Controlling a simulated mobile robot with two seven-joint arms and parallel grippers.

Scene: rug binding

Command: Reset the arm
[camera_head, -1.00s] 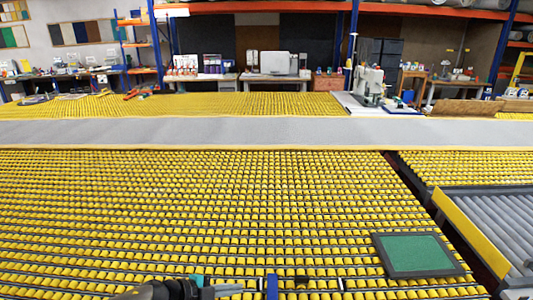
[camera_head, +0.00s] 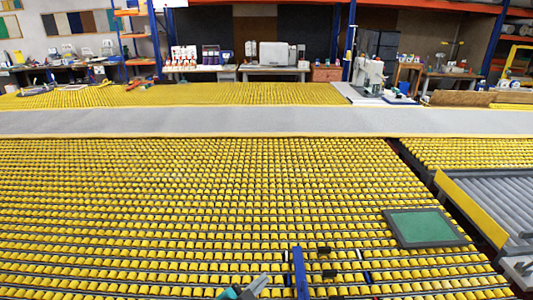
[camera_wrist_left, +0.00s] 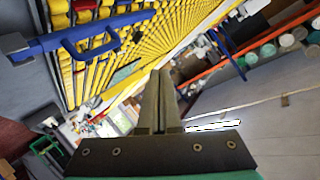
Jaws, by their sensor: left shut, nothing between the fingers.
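My left gripper (camera_head: 262,281) shows at the bottom edge of the head view, with grey fingers and a teal part. Its fingers are shut with nothing between them. It is just left of a blue bar (camera_head: 299,272) over the yellow rollers; I cannot tell how far apart they are. In the left wrist view the two dark fingers (camera_wrist_left: 160,76) lie side by side, and a blue bar with a loop handle (camera_wrist_left: 90,42) shows at upper left. My right gripper is not in view.
A yellow roller table (camera_head: 190,200) fills the foreground. A long grey strip (camera_head: 250,121) lies across it. A green panel with a dark frame (camera_head: 420,227) lies at right, near a grey roller conveyor (camera_head: 500,200). A sewing machine (camera_head: 370,75) stands at the back.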

